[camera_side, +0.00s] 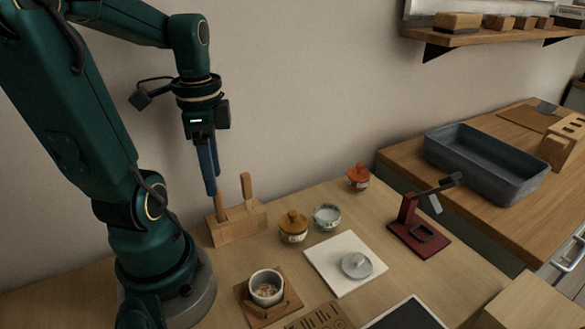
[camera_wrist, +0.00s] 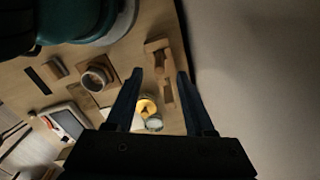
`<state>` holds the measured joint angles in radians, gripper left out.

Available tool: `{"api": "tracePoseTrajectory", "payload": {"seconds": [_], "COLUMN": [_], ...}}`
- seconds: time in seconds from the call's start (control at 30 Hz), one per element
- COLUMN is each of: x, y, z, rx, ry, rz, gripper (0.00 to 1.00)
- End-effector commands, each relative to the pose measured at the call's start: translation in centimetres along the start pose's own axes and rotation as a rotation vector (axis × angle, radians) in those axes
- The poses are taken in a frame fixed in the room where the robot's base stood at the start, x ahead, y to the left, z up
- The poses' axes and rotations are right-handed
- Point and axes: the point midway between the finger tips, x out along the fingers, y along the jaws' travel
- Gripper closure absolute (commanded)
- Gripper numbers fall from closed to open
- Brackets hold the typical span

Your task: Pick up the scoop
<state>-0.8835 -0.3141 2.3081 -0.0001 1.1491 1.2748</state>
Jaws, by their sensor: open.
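A light wooden block holder (camera_side: 240,222) stands on the table below my gripper, with two upright wooden handles in it. One handle (camera_side: 220,202) is at the left, close under the fingers; the other handle (camera_side: 247,186) is at the right. Which of them belongs to the scoop I cannot tell, as their lower ends are hidden in the holder. My gripper (camera_side: 212,192) points down, open and empty, above the holder's left part. In the wrist view the holder (camera_wrist: 157,46) lies beyond and between the open fingertips (camera_wrist: 160,74).
To the right stand a lidded yellow jar (camera_side: 292,226), a patterned bowl (camera_side: 326,216), a red lidded pot (camera_side: 358,177) and a dark red stand (camera_side: 418,236). In front are a cup (camera_side: 266,288) with grainy contents and a white board (camera_side: 330,267). The wall is close behind.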

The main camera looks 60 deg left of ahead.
Motion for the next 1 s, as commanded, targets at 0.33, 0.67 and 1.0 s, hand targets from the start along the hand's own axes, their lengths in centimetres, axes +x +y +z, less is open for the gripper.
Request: {"api": "tracePoseTrajectory", "payload": {"seconds": [0.33, 0.67, 1.0], "x": [3.7, 4.8, 4.8], "y": [0.1, 0.0, 0.0], "z": [0.0, 0.0, 0.0], "rx": [0.0, 0.0, 0.0], "ry": [-0.002, -0.001, 0.0], "rz": [0.005, -0.002, -0.002], "gripper": [0.46, 0.46, 1.0]}}
